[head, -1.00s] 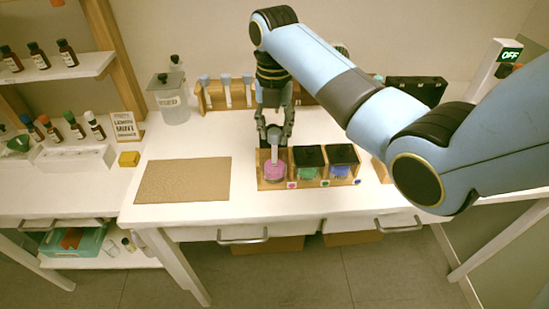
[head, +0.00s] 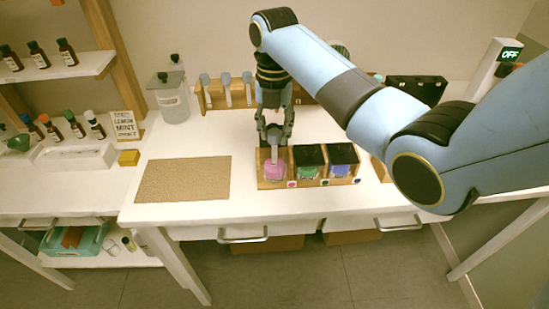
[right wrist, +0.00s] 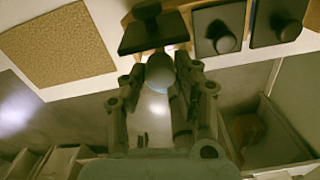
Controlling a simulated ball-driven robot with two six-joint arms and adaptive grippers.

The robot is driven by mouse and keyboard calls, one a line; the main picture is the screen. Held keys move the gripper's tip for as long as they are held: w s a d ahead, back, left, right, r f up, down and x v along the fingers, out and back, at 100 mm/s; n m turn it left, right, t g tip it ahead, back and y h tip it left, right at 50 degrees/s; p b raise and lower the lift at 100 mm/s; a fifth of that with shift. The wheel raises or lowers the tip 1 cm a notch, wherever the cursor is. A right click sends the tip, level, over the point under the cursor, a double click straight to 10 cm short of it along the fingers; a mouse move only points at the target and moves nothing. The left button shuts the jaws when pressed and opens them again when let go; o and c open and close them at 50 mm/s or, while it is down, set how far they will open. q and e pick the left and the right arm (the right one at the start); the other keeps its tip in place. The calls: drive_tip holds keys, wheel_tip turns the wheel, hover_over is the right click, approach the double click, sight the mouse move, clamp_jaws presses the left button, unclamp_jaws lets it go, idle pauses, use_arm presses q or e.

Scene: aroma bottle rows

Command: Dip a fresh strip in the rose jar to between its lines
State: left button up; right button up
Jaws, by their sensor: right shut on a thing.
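My right gripper (head: 273,133) is shut on a pale strip (head: 274,153) with a rounded grey-blue top, which also shows in the right wrist view (right wrist: 160,72). The strip hangs roughly upright at the pink rose jar (head: 275,171), the leftmost jar in the wooden rack. Its lower end is not clear; I cannot tell how deep it sits or see its lines. A black knobbed lid (right wrist: 155,32) shows beyond the strip in the right wrist view. My left gripper is not in view.
The green jar (head: 308,172) and blue jar (head: 342,171) stand right of the rose jar, both under black lids. More strips (head: 226,90) stand in the rear rack. A clear lidded container (head: 172,103) stands at back left. A bare cork mat (head: 183,180) lies left.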

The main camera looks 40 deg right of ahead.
idle(0.4)
drive_tip(key=shift+r, duration=3.05)
